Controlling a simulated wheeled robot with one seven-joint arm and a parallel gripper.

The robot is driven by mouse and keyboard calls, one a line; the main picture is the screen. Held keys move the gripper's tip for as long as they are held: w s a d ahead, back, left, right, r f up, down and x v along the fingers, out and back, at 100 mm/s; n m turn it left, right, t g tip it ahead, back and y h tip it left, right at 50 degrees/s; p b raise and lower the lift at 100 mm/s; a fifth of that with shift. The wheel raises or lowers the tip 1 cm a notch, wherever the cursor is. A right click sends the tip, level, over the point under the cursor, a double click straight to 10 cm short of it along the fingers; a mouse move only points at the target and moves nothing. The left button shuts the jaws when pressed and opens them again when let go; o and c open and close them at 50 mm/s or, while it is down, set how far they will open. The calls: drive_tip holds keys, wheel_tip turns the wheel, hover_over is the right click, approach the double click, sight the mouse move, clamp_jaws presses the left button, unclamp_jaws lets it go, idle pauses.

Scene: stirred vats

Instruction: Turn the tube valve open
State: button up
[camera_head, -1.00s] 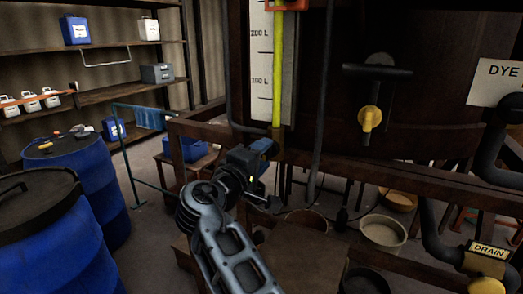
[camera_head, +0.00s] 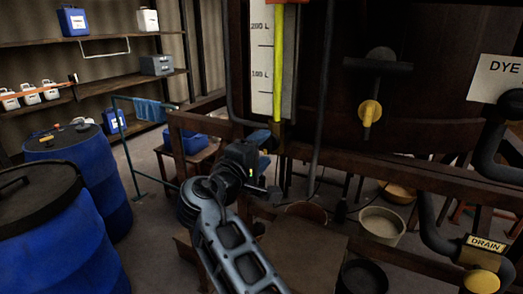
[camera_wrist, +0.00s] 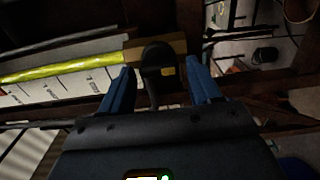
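The tube valve is at the foot of the yellow-green gauge tube (camera_head: 279,60). In the wrist view its brass-coloured body (camera_wrist: 134,53) and dark rounded handle (camera_wrist: 157,57) show, with the handle between the blue fingertips. My gripper (camera_wrist: 161,78) is open, one finger on each side of the handle, with visible gaps; I cannot tell whether the handle is fully between the fingers in depth. In the head view my gripper (camera_head: 264,140) is just below the tube's lower end and hides most of the valve. The tube (camera_wrist: 62,66) also shows in the wrist view.
A wooden frame rail (camera_head: 400,172) runs across the vat front beside my gripper. A yellow-hubbed T-handle valve (camera_head: 370,112) and the drain pipe (camera_head: 432,225) are to the right. Blue barrels (camera_head: 100,175) stand left.

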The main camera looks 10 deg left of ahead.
drive_tip(key=shift+o, duration=0.7)
drive_tip(key=b+v, duration=0.1)
drive_tip(key=v, duration=0.6)
drive_tip(key=shift+s+b, duration=0.35)
